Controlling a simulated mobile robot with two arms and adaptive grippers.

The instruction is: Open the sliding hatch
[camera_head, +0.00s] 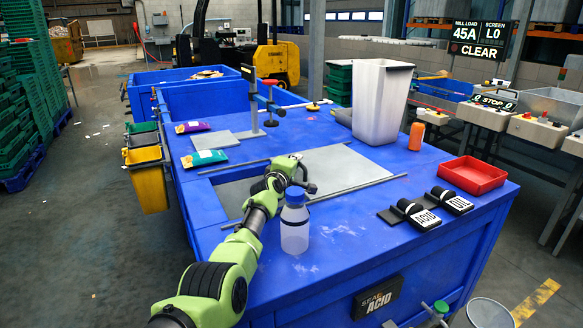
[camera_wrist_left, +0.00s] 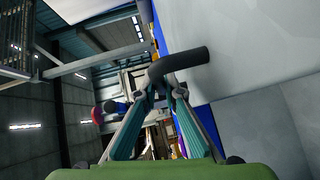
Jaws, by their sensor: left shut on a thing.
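The sliding hatch is a flat grey panel (camera_head: 348,168) set in the blue table top between two long rails. A darker grey area (camera_head: 234,192) lies to its left; I cannot tell whether that is an opening or another plate. My left gripper (camera_head: 298,184) is at the panel's left part. In the left wrist view my left gripper (camera_wrist_left: 160,92) is shut on a dark curved handle (camera_wrist_left: 185,64), which stands out from a pale grey panel (camera_wrist_left: 245,45). The gripper hides most of the handle in the head view. My right gripper is not in view.
A clear bottle with a blue cap (camera_head: 294,225) stands close to my left forearm. A white bin (camera_head: 380,100), an orange can (camera_head: 416,136), a red tray (camera_head: 473,174) and ACID and OIL blocks (camera_head: 422,217) are to the right. A post clamp (camera_head: 254,100) stands behind.

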